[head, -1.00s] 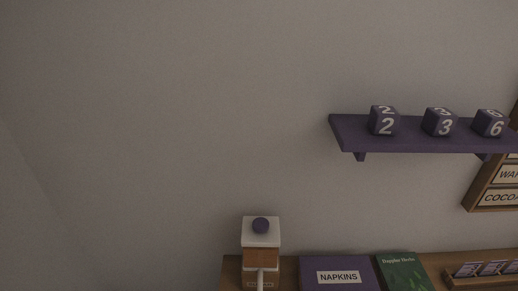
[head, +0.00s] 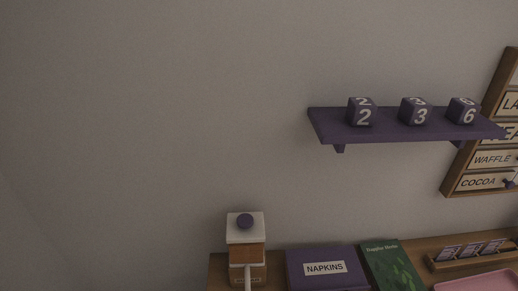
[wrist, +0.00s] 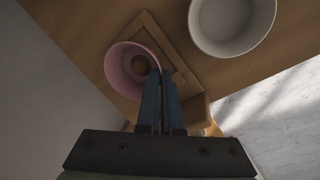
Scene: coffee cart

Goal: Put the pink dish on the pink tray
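The pink dish (wrist: 117,72) is a small round open bowl with a brown round area showing inside it, in the wrist view just left of my fingertips. My gripper (wrist: 161,74) has its two dark blue fingers close together, with the dish's right rim between the tips; it looks shut on that rim. How high the dish is above the wood below is hard to tell. The pink tray (head: 480,284) shows only in part at the lower right corner of the head view, on the wooden counter. My gripper is not in the head view.
A white bowl (wrist: 232,48) stands at the upper right of the wrist view, near a square wooden piece (wrist: 187,80). The head view shows a napkins box (head: 325,268), a green book (head: 392,266), a dispenser (head: 246,250), a card rack (head: 473,255) and a purple wall shelf (head: 400,130).

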